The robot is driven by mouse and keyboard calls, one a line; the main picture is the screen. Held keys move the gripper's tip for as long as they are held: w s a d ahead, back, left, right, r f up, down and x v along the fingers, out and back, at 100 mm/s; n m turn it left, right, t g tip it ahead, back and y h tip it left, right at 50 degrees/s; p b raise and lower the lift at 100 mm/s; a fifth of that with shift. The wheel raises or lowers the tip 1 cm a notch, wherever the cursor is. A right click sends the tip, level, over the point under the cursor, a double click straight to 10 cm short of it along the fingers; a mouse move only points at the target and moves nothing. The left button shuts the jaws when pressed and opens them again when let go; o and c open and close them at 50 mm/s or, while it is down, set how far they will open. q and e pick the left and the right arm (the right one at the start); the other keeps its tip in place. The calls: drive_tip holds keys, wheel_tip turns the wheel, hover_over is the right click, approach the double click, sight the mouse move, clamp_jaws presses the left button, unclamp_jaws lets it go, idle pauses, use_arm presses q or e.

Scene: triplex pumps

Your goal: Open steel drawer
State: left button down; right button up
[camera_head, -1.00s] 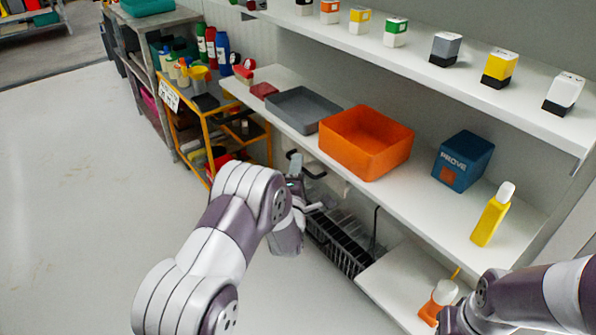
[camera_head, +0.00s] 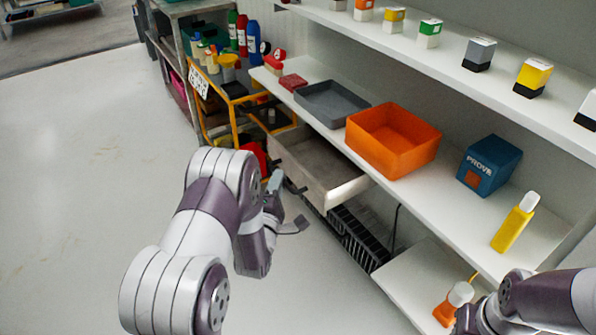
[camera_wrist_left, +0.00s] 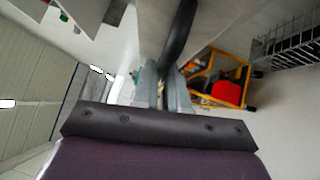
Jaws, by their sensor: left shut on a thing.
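The steel drawer (camera_head: 322,163) is a shallow grey tray under the middle shelf in the head view. It is pulled out, with its empty inside showing. Its dark handle (camera_head: 291,184) is at the front face. My left gripper (camera_head: 284,203) is at this handle, in front of the drawer. In the left wrist view the dark handle (camera_wrist_left: 179,35) runs down between the two grey fingers (camera_wrist_left: 162,90), which are shut on it. My right arm shows at the lower right of the head view, but its fingers do not show.
An orange bin (camera_head: 392,160), a grey tray (camera_head: 333,104), a blue box (camera_head: 489,163) and a yellow bottle (camera_head: 514,225) stand on the shelf above. A black wire basket (camera_head: 358,238) is below. A yellow cart (camera_head: 207,91) stands close left of the drawer. Floor at left is clear.

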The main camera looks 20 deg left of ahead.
use_arm(q)
drive_tip(key=shift+s+a, duration=0.15)
drive_tip(key=shift+s, duration=0.05)
drive_tip(key=c, duration=1.2)
unclamp_jaws()
drive_tip(key=shift+o, duration=0.2)
drive_tip(key=shift+s, duration=0.1)
drive_tip(key=s+d+f+p, duration=0.1)
drive_tip(key=s, duration=1.1)
drive_tip(key=shift+s+d+f, duration=0.15)
drive_tip(key=shift+d+f, duration=0.15)
drive_tip(key=shift+d, duration=0.05)
